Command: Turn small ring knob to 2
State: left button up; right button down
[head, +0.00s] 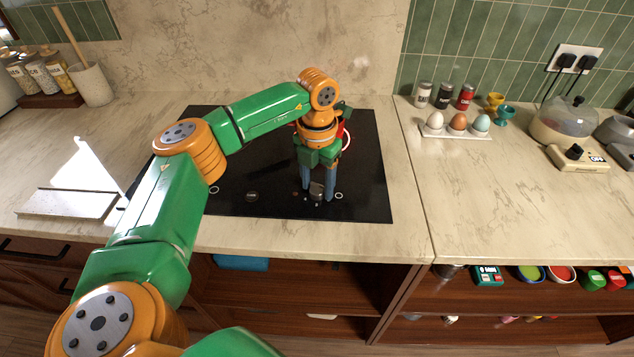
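The black cooktop (375,195) is set into the marble counter. A small grey metallic knob (317,189) stands near its front edge, with small white marks around its foot that are too small to read. My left gripper (318,192) points down over it, with one blue-grey finger on each side of the knob. I cannot tell whether the fingers touch it or stand slightly apart. A white ring mark (339,196) lies just right of the gripper. Another dark knob (252,196) sits further left on the front strip, and my arm hides part of the cooktop. My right gripper is not in view.
A red thing with a pale rim (346,140) stands behind my gripper, mostly hidden. An egg tray (455,133), spice jars (444,95) and an egg cooker (563,125) stand on the right counter. A pale board (68,204) lies at left. The right counter's front is clear.

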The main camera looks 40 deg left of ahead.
aim_at(317, 185)
pick_arm(q)
jog(key=shift+o, duration=0.6)
notch_tip(317, 185, up, 7)
jog(key=shift+r+b, duration=0.1)
jog(key=shift+b, duration=0.4)
